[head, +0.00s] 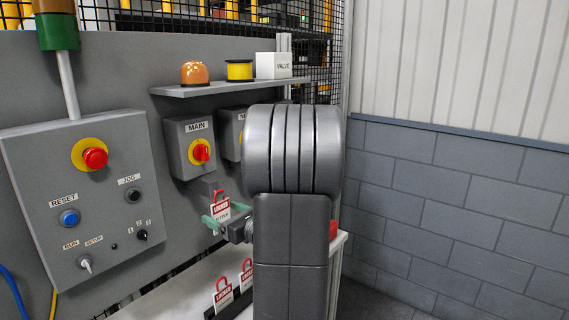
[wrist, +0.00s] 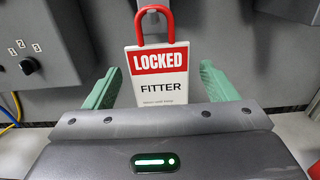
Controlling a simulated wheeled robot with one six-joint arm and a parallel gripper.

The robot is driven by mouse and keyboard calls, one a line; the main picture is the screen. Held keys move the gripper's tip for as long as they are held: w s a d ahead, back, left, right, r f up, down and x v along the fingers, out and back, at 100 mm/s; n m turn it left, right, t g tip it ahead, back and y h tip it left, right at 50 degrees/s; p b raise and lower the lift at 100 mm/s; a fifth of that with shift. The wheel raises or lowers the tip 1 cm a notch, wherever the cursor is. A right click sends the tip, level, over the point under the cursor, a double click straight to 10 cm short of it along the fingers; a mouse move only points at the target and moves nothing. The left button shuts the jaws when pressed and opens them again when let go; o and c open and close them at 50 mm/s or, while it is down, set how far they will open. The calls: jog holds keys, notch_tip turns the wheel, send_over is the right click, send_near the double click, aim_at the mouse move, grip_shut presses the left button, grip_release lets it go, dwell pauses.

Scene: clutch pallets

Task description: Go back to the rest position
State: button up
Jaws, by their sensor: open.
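My gripper (head: 223,220) is open, with its green fingers on either side of a red-and-white LOCKED tag. In the wrist view my gripper (wrist: 160,80) shows a gap between each finger and the tag (wrist: 160,75), which reads FITTER and has a red shackle. The tag (head: 222,213) is upright, just below the MAIN switch box (head: 190,147) with its red and yellow knob. My arm hides part of the panel and the second switch box beside MAIN.
Two more LOCKED tags (head: 223,294) stand in a dark holder on the pale bench (head: 180,297) below. A control box (head: 90,200) with buttons is at left. A shelf (head: 215,87) above carries an orange dome, a yellow-and-black item and a VALVE box. A block wall (head: 450,200) is at right.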

jog(key=x, duration=0.3)
jog(key=shift+w+a+r+p, duration=0.1)
jog(key=shift+r+p, duration=0.15)
jog(key=shift+p, duration=0.3)
jog(key=shift+s+d+r, duration=0.15)
jog(key=shift+s+d, duration=0.15)
jog(key=shift+d, duration=0.1)
